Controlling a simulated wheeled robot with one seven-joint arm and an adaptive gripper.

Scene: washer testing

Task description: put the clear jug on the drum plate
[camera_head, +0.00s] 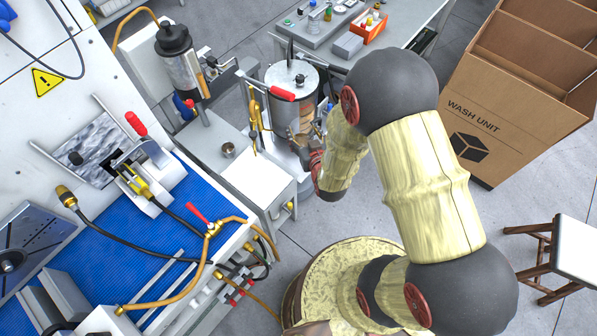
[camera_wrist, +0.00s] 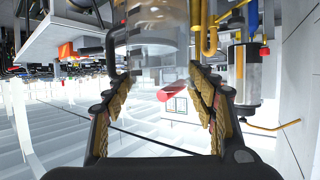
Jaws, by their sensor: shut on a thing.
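In the wrist view, the clear jug (camera_wrist: 157,42), a see-through vessel with a black handle on its left, is at the top middle. My gripper (camera_wrist: 165,75) has its gold-padded fingers on either side of the jug and is shut on it. In the head view my gripper (camera_head: 308,128) is at the clear cylinder area right of the white bench; my arm and fittings hide part of it. A dark grey slotted plate (camera_head: 28,240) with a round hub, apparently the drum plate, is at the left edge.
A red-handled clamp (camera_head: 283,93) is close to my gripper. A black-lidded clear canister (camera_head: 182,62) stands farther left. Hoses and valves cross the blue mat (camera_head: 130,244). A cardboard box (camera_head: 520,90) and a stool (camera_head: 575,245) are on the right.

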